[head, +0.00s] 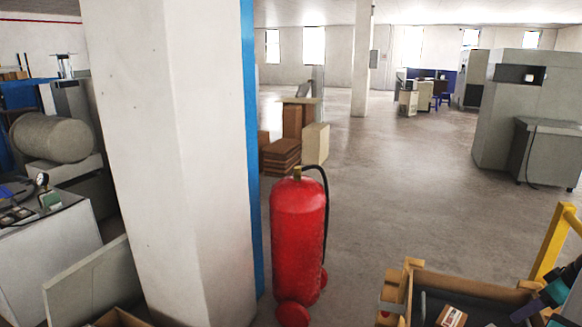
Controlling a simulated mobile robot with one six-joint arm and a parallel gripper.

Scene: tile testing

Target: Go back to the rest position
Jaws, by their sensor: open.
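My gripper cannot be made out in the head view, so its pose and what lies around it do not show. Dark and teal parts (553,292) reach in at the lower right edge. They are cut off by the frame, and I cannot tell what they belong to. No object is seen held.
A red fire extinguisher (298,235) stands beside a thick white pillar (165,150). A wooden crate (465,284) holding a small box (452,317) is at the lower right, near a yellow bar (552,243). Grey cabinets (515,115) stand right. The middle floor (410,190) is clear.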

